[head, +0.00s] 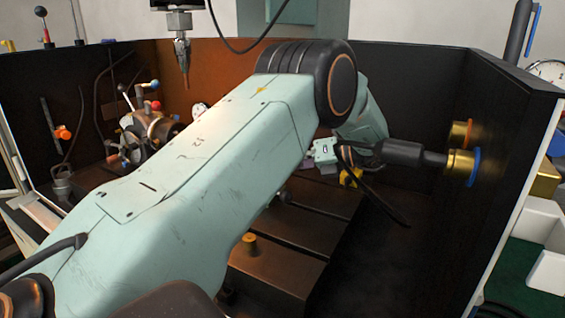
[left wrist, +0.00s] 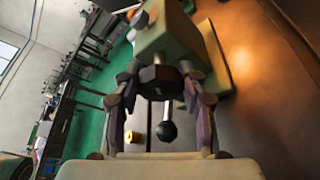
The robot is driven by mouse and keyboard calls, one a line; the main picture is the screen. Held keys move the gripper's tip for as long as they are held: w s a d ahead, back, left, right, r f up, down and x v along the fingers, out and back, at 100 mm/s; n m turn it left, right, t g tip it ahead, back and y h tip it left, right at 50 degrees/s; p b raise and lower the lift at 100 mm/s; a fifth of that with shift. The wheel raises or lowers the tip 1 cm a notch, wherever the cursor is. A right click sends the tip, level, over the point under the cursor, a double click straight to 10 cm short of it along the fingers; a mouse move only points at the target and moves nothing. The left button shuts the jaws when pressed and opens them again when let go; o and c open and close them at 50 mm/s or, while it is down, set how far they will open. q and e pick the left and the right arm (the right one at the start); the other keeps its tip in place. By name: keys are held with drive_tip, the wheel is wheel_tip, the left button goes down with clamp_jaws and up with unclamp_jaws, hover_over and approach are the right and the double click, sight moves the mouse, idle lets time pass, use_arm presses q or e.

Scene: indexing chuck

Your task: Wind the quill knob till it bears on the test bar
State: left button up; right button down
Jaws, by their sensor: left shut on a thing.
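My left gripper (left wrist: 161,76) is shut on a dark faceted knob, which I take as the quill knob (left wrist: 157,83), between its fingers in the left wrist view. A pale green block (left wrist: 172,38) stands right behind the knob. In the head view my left arm crosses the middle and largely hides the grip; a small pale green housing (head: 323,150) shows there. The chuck (head: 150,127) is at the left. I cannot make out the test bar or whether anything touches it. My right gripper is not seen.
Dark walls (head: 420,72) enclose the back and right. A slotted bed (head: 285,232) lies below my arm. A nozzle (head: 183,60) hangs at the upper left.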

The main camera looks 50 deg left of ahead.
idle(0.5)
use_arm(q)
drive_tip(key=o, duration=1.2)
drive_tip(key=shift+c, duration=0.2)
wheel_tip(320, 180, up, 10)
drive_tip(key=shift+s+d+f, duration=0.1)
drive_tip(key=shift+f, duration=0.05)
drive_tip(key=shift+w, duration=0.2)
